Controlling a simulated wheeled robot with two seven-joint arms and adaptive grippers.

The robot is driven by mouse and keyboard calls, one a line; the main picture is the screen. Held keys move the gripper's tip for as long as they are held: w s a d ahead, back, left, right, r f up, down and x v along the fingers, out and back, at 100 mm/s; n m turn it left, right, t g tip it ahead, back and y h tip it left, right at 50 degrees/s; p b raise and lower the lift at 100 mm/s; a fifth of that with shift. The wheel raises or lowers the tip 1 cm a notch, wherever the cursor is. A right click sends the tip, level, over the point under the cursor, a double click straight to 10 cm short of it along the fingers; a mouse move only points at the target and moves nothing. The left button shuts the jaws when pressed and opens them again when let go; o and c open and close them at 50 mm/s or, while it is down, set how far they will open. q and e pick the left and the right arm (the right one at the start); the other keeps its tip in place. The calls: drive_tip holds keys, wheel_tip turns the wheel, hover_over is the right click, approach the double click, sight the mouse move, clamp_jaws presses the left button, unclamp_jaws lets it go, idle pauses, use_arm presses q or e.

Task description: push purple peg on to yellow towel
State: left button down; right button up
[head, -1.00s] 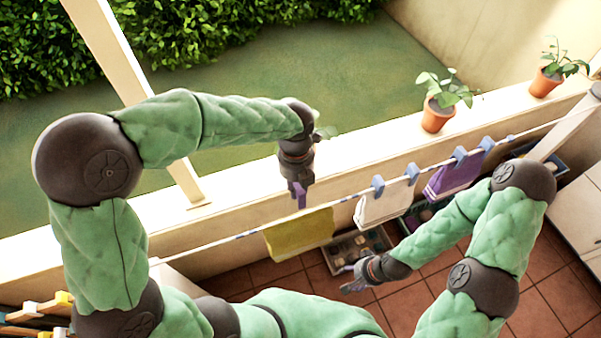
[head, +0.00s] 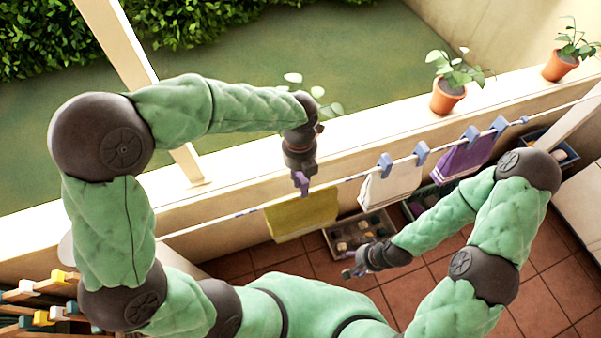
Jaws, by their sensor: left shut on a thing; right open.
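My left gripper (head: 301,180) is shut on the purple peg (head: 301,183) and points down at the clothesline. The yellow towel (head: 290,218) hangs over the line just below and left of the peg. The peg is at the line near the towel's upper right corner; I cannot tell whether it touches the towel. My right gripper (head: 352,273) is open and empty, low over the tiled floor, right of and below the towel.
A white towel (head: 392,187) and a purple towel (head: 464,160) hang further right on the line, held by blue pegs (head: 422,153). Behind is a ledge with potted plants (head: 447,95). A tray (head: 350,237) of items sits on the floor. Coloured pegs are at lower left.

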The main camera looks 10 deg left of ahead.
use_arm(q)
wheel_tip(320, 180, down, 2)
drive_tip(key=shift+f+b, duration=0.2)
drive_tip(key=shift+b, duration=0.6)
drive_tip(key=shift+f+b, duration=0.7)
drive_tip(key=shift+f, duration=0.5)
drive_tip(key=c, duration=1)
unclamp_jaws()
wheel_tip(320, 180, up, 8)
drive_tip(key=p, duration=0.7)
drive_tip(key=shift+r, duration=0.1)
